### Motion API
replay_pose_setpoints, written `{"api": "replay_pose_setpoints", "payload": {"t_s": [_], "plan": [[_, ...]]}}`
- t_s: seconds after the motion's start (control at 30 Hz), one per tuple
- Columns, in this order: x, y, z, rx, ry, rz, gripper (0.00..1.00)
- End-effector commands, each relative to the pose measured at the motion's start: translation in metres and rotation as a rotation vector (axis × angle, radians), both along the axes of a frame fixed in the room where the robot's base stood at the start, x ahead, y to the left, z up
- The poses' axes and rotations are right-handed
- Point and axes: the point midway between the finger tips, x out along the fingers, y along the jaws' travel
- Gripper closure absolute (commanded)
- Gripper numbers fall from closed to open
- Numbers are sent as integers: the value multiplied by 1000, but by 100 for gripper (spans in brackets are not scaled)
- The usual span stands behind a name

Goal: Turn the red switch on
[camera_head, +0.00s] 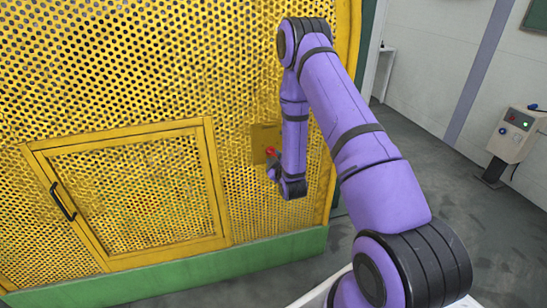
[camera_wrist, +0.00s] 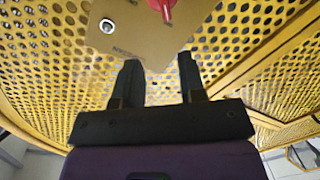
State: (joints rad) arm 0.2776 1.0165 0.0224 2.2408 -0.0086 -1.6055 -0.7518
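The red switch (camera_head: 271,151) sits on a small yellow-brown plate (camera_head: 262,133) fixed to the perforated yellow guard. In the wrist view the red switch (camera_wrist: 163,8) is at the top edge, partly cut off, on the same plate (camera_wrist: 150,38). My gripper (camera_wrist: 160,75) is open, its two dark fingers apart with nothing between them. The fingers point toward the plate, and the switch lies beyond the fingertips, slightly right of the middle between them. In the head view my gripper (camera_head: 272,172) is close to the switch, just below it; I cannot tell whether it touches anything.
The perforated yellow guard (camera_head: 150,70) fills the left and middle. A framed door (camera_head: 140,195) with a black handle (camera_head: 63,201) is at the lower left. A green base (camera_head: 190,273) runs below. A control box (camera_head: 516,135) stands at the right, with open floor before it.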

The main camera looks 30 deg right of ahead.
Motion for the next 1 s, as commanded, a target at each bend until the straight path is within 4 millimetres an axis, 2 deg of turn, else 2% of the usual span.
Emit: {"api": "replay_pose_setpoints", "payload": {"t_s": [0.03, 0.13, 0.37, 0.53, 0.8, 1.0], "plan": [[-6, -2, -14, -15, -9, -6, 63], [-15, -4, -29, -45, -36, -14, 63], [-22, -6, -41, -74, -65, -22, 63], [-5, -11, -40, -75, -68, -24, 63], [41, -24, -40, -74, -68, -22, 63], [67, -32, -40, -74, -66, -23, 63]]}}
